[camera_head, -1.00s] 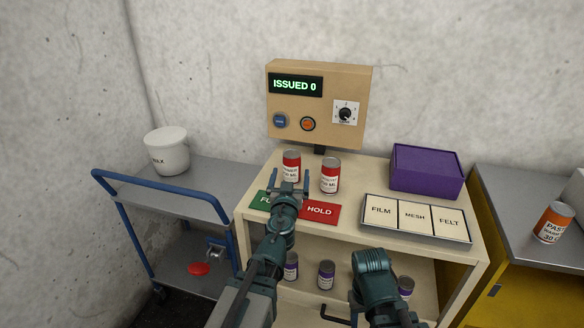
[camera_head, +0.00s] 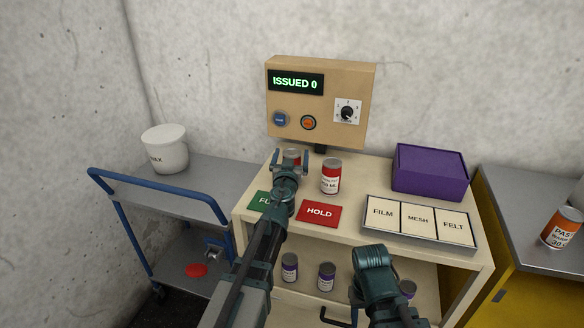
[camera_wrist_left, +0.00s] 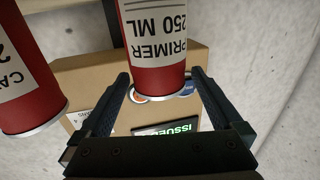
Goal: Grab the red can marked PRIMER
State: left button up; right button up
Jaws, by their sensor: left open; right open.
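The red can marked PRIMER stands at the back left of the cream cart top in the head view (camera_head: 292,153), mostly hidden by my left gripper. In the left wrist view the PRIMER can (camera_wrist_left: 155,45) appears upside down, red with a white label. My left gripper (camera_head: 290,162) is open, its two fingers (camera_wrist_left: 163,92) on either side of the can with visible gaps; I cannot tell how deep it sits between them. A second red can (camera_head: 331,176) stands just right; its label starts "CA" in the wrist view (camera_wrist_left: 28,80). My right gripper's jaws do not show.
A tan panel (camera_head: 345,75) reading ISSUED 0 stands behind. Green and red HOLD (camera_head: 319,213) plates lie in front, a FILM/MESH/FELT tray (camera_head: 420,239) and purple box (camera_head: 430,171) to the right. Several purple-labelled cans (camera_head: 327,276) stand on the lower shelf.

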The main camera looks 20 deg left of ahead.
pick_arm(q)
jog(key=shift+w, duration=0.5)
jog(key=shift+s, duration=0.1)
jog(key=shift+c, duration=0.7)
grip_shut()
